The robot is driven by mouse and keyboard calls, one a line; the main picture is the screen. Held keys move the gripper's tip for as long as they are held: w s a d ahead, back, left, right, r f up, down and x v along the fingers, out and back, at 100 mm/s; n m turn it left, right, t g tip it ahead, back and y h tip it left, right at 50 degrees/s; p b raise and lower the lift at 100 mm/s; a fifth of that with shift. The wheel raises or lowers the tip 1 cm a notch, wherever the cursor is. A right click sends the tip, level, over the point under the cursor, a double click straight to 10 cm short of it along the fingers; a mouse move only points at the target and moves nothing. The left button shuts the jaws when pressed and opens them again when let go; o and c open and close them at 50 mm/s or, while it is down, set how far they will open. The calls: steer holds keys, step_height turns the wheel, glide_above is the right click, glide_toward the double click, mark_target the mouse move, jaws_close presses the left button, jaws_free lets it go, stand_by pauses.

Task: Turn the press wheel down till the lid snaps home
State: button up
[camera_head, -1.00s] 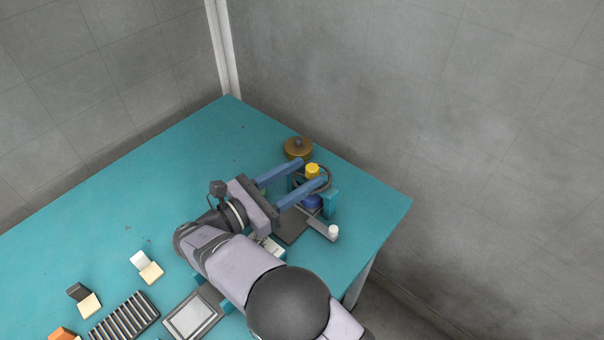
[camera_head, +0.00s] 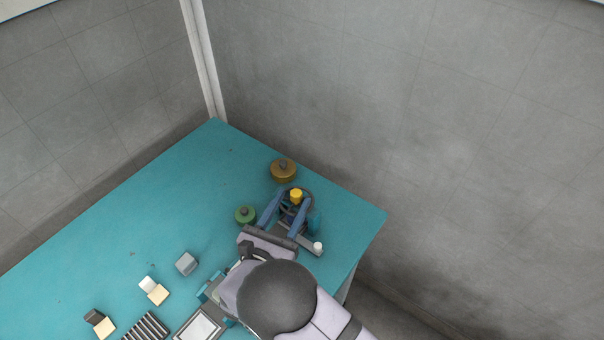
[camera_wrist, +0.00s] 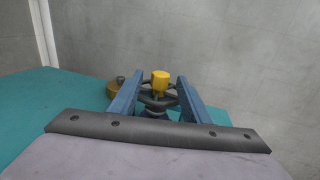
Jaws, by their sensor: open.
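The press wheel (camera_head: 283,212) is a dark ring with a yellow knob (camera_head: 296,195) on top, on a small press near the table's right corner. In the wrist view the wheel (camera_wrist: 149,101) and yellow knob (camera_wrist: 160,82) stand ahead, between my two blue fingers. My gripper (camera_head: 293,199) is open, its fingers on either side of the wheel's middle. The wrist view shows gaps between the knob and both fingers (camera_wrist: 159,86). Whether the fingers touch the wheel's rim or spokes, I cannot tell. The lid beneath the wheel is hidden.
A brass lidded pot (camera_head: 284,172) stands just behind the press, and a green one (camera_head: 245,214) to its left. A white-tipped lever (camera_head: 318,247) sticks out at the right. Blocks and a ribbed rack (camera_head: 146,327) lie at the front left. The teal table's (camera_head: 190,190) back left is clear.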

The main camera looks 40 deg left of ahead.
mark_target(302, 188)
steer(key=shift+d+f, duration=0.1)
steer(key=p+x, duration=0.2)
steer(key=x, duration=0.3)
steer(key=shift+w, duration=0.15)
steer(key=shift+x, duration=1.05)
steer(key=shift+c, duration=0.5)
steer(key=shift+f, duration=0.15)
steer(key=c, duration=0.9)
